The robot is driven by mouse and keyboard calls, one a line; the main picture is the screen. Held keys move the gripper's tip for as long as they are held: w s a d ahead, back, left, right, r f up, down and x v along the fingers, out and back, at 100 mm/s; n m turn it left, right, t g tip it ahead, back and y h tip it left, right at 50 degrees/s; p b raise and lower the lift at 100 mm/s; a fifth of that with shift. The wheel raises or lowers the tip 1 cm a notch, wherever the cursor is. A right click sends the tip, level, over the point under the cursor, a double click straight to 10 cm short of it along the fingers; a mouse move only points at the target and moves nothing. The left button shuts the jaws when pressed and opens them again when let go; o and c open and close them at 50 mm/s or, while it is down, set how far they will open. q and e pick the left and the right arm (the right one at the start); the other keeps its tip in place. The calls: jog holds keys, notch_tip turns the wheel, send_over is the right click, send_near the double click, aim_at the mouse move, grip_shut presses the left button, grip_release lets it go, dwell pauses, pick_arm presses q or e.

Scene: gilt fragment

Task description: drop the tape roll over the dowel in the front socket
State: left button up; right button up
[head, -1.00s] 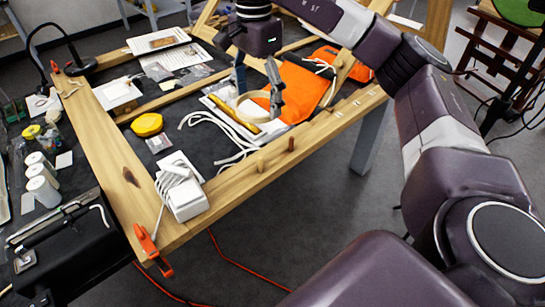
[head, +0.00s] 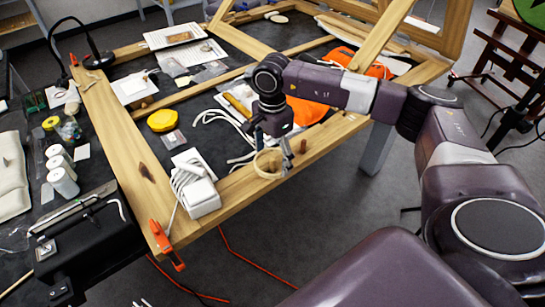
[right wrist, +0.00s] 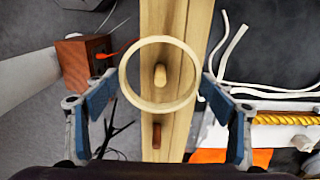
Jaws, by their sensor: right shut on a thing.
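The tape roll (head: 267,172) is a pale cream ring. My right gripper (head: 273,159) is shut on it, one finger on each side of its outer wall. In the right wrist view the roll (right wrist: 160,108) lies between the blue finger pads. How high the roll is relative to this dowel's top I cannot tell. A darker reddish dowel (head: 303,146) stands farther along the beam, outside the roll. My left gripper is not in view.
The wooden beam (head: 245,187) is the near side of a frame on a dark bench. A white box with a coiled cable (head: 201,197) sits on the beam to the left. White cords, an orange cloth (head: 305,112) and a yellow object (head: 163,120) lie behind.

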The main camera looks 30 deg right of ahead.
jog(key=shift+f, duration=0.65)
jog(key=shift+f, duration=0.1)
jog(key=shift+f+b, duration=0.55)
jog(key=shift+b, duration=0.05)
jog(key=o, duration=1.1)
jog(key=shift+c, duration=0.2)
jog(key=shift+r, duration=0.1)
